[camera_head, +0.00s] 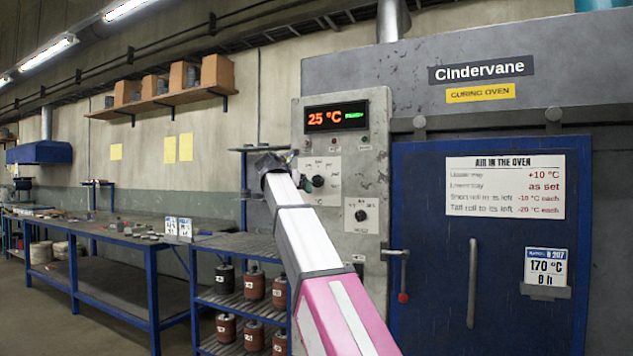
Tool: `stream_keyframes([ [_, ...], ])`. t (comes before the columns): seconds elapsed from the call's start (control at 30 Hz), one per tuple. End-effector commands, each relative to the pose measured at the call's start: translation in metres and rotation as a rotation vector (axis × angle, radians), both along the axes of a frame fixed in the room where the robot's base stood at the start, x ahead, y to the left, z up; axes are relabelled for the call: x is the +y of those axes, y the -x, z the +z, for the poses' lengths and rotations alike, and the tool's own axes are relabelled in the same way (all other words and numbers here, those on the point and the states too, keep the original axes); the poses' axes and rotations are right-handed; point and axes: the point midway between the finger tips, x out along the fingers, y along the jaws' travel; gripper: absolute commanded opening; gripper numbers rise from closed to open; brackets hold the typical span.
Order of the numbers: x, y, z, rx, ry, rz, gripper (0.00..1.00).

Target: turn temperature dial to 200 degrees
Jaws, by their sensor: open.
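The oven's grey control panel (369,150) shows a red display (336,116) reading 25 °C. Below it, a white dial plate carries a black round knob (318,181), which I take as the temperature dial; its scale is too small to read. A second black knob (360,215) sits lower right on its own plate. My gripper (290,162) is raised in front of the panel, at the left edge of the upper dial plate. Its fingers are small and dark here; I cannot tell whether they touch the knob.
The blue oven door (430,175) with a vertical handle (472,283) is shut at right. A latch with a red tip (403,297) sticks out beside it. A rules sign (504,187) and a 170 °C, 8 h card (545,267) are on the door. A shelf rack (240,300) stands lower left.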

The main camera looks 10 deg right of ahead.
Motion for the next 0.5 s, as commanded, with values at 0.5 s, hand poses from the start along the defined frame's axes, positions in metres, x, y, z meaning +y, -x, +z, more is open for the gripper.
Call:
stream_keyframes([
  [0.5,-0.008,-0.002,0.066,0.049,0.170,0.055,0.80],
])
